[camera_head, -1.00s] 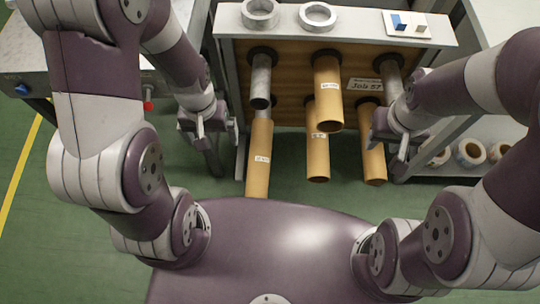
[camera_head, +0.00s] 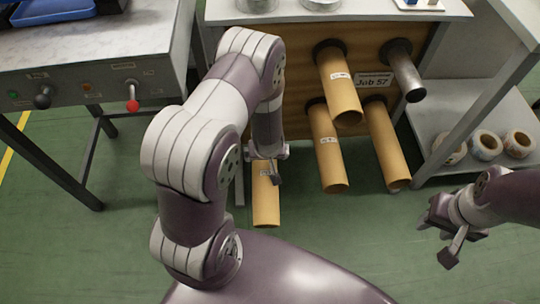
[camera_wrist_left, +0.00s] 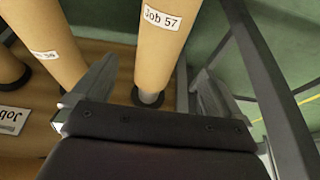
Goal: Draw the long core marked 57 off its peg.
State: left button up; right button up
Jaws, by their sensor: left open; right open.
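The long core marked Job 57 (camera_wrist_left: 165,45) is a brown tube standing out from the panel at the lower left in the head view (camera_head: 266,207). A short stretch of bare grey peg (camera_wrist_left: 148,97) shows between its end and the panel in the left wrist view. My left gripper (camera_wrist_left: 152,92) is open, with one finger on each side of the core's line and visible gaps to the core. In the head view the left arm hides the core's upper part. My right gripper (camera_head: 440,238) is open and empty, low on the right, away from the cores.
Other brown cores hang at upper middle (camera_head: 341,88), lower middle (camera_head: 327,150) and lower right (camera_head: 388,145). A bare grey peg (camera_head: 406,72) is at upper right. A control table (camera_head: 100,70) stands left. A shelf with rolls (camera_head: 485,146) is right. The green floor is clear.

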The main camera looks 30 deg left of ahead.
aim_at(266, 162)
pick_arm(q)
jog(key=b+x, duration=0.8)
jog(key=x, duration=0.3)
jog(key=shift+f, duration=0.35)
jog(key=shift+w+a+f+b, duration=0.1)
jog(key=shift+w+f+b, duration=0.15)
jog(key=shift+f+b, duration=0.25)
jog(key=shift+c, duration=0.3)
jog(key=c, duration=1.1)
jog(key=shift+r+p, duration=0.25)
jog(key=shift+p, duration=0.25)
jog(key=shift+c, duration=0.2)
